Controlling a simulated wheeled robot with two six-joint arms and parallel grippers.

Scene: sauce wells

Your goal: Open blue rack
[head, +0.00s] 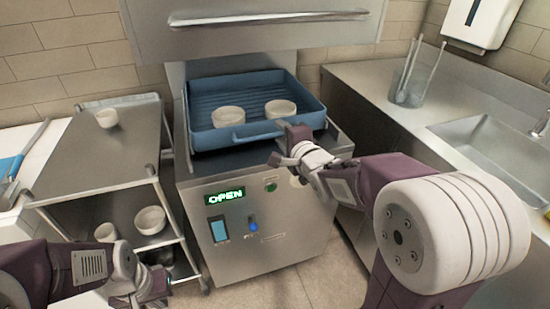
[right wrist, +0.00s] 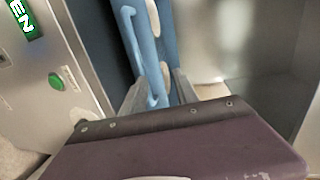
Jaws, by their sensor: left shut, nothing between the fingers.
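The blue rack (head: 205,140) sits on the steel machine under its raised hood. Two white bowls, a left one (head: 228,117) and a right one (head: 280,109), stand in it. A handle bar (head: 258,136) runs along its front wall. My right gripper (head: 281,147) is at the rack's front right, fingers apart. In the right wrist view, the blue rack (right wrist: 152,50) shows between and beyond the fingers (right wrist: 158,92); I cannot tell whether they touch it. My left gripper (head: 160,283) is shut and empty, low at the left, away from the rack.
The raised hood (head: 255,35) hangs above the rack. The machine's front has a lit OPEN display (head: 224,196) and a green button (head: 271,187). A steel cart (head: 85,155) with white bowls stands left. A counter with a sink (head: 485,140) stands right.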

